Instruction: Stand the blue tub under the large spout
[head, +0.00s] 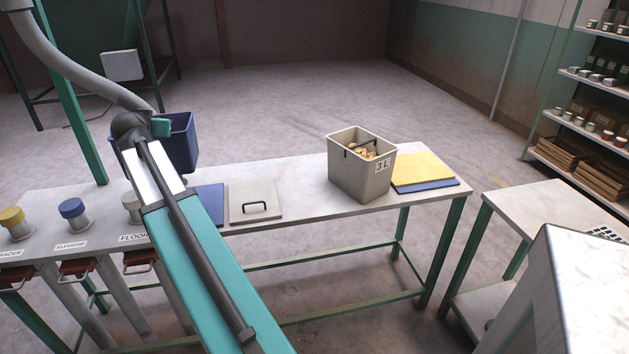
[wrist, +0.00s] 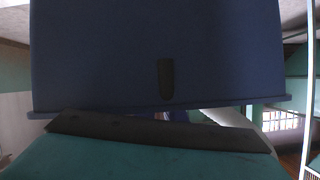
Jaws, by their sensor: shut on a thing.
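The blue tub (head: 180,148) is in the head view at the left, near the far edge of the work table, partly behind my arm. My gripper (head: 161,128) is at the tub's near upper side and is shut on it. In the wrist view the tub's dark blue wall (wrist: 100,60) fills most of the picture, with a dark finger (wrist: 166,78) against it. The tub's inside and the other finger are hidden. A grey curved tube (head: 75,72) comes down from the upper left towards my arm's end. I cannot tell whether it is the large spout.
The table (head: 300,180) bears a beige 3 L tub (head: 350,178) with brown contents, a pale lidded square (head: 255,200), and yellow (head: 422,170) and blue flat sheets. Capped pipes (head: 72,210) line its left end. A shelf rack (head: 590,120) stands at the right.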

